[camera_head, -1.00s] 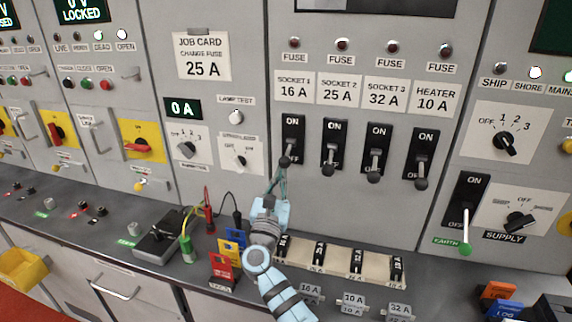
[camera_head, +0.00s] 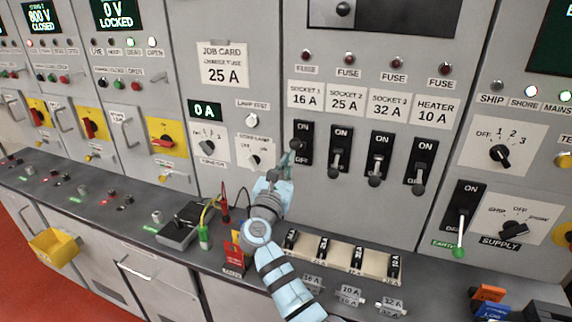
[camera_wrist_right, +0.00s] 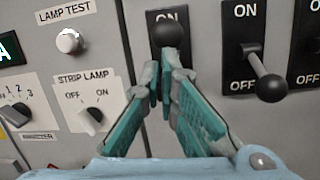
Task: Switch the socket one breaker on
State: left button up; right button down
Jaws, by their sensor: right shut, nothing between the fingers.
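The socket one breaker (camera_head: 304,130) is a black plate marked ON at the top, under the SOCKET 1 16 A label. Its round-knobbed lever (camera_head: 296,146) stands higher than the neighbouring levers. In the right wrist view the knob (camera_wrist_right: 170,33) covers part of the ON mark. My right gripper (camera_head: 287,160) is shut and empty, its fingertips (camera_wrist_right: 164,75) just under the knob. Whether they touch it I cannot tell. The fingers hide the lower part of the plate. My left gripper is not in view.
The socket 2 breaker (camera_head: 341,138), socket 3 breaker (camera_head: 381,145) and heater breaker (camera_head: 423,152) stand to the right with levers down. The strip lamp switch (camera_head: 255,160) is close on the left. A fuse tray (camera_head: 340,262) lies on the bench below.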

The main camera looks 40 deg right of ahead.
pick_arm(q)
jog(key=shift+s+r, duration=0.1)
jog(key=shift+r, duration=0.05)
pick_arm(e)
jog(key=shift+r, duration=0.95)
pick_arm(q)
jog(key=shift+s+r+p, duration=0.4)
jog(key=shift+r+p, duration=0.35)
jog(key=shift+p, duration=0.05)
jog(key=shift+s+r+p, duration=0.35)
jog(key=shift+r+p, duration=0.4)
pick_arm(e)
jog(key=s+a+r, duration=0.2)
jog(key=s+a, duration=0.3)
jog(key=a, duration=0.2)
jog(key=shift+s+a, duration=0.15)
jog(key=shift+s, duration=0.15)
